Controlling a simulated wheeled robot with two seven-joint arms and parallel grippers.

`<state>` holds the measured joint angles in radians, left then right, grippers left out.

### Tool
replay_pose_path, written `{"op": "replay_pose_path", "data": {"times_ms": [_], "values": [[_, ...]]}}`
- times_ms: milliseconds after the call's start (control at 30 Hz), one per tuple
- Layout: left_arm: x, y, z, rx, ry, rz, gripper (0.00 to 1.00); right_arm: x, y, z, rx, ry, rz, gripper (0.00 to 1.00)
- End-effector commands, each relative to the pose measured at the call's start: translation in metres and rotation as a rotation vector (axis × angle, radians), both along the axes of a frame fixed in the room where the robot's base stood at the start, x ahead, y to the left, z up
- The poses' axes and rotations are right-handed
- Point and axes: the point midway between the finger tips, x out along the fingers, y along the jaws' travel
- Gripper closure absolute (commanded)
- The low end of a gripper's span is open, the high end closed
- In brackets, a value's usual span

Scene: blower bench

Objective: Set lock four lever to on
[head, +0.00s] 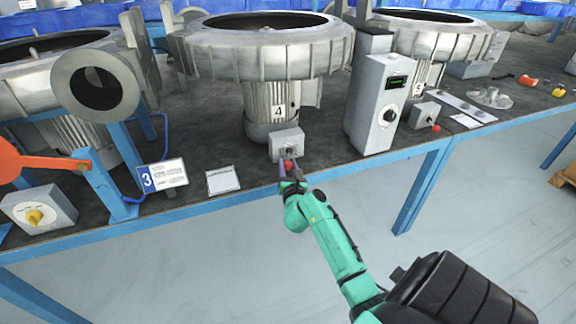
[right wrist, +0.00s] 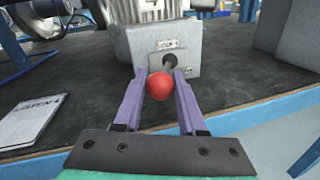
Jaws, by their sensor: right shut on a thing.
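The lock four lever is a short lever with a red ball knob on a grey box (head: 286,142) at the foot of the blower marked 4 (head: 264,98). In the right wrist view the red knob (right wrist: 160,86) sits between the purple fingers of my right gripper (right wrist: 164,88), which are shut on it. The lever's dark stem runs from the knob back to the box (right wrist: 178,62), which carries a label. In the head view my right gripper (head: 289,170) reaches the box from the front edge and partly hides the knob. My left gripper is not in view.
A grey control box (head: 376,105) stands right of blower 4. Left are the number 3 sign (head: 162,175), a flat white card (head: 222,180), an orange lever (head: 40,160) and a box with a yellow knob (head: 36,212). The blue bench edge (head: 240,198) runs in front.

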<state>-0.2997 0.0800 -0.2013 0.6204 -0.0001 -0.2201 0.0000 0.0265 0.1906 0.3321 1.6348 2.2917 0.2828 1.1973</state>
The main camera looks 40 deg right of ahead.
Motion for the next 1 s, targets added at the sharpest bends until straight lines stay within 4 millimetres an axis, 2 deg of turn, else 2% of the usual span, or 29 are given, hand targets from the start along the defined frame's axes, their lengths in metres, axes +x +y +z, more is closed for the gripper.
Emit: {"op": "replay_pose_path", "data": {"times_ms": [533,767,1000], "values": [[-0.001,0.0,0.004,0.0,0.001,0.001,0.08,-0.001,0.0,0.0,0.001,0.003,0.015,1.0],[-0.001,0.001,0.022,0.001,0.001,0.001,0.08,-0.006,-0.006,0.003,-0.002,0.006,0.098,1.0],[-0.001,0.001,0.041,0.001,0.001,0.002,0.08,-0.014,-0.019,0.001,-0.001,0.007,0.27,1.0]]}}
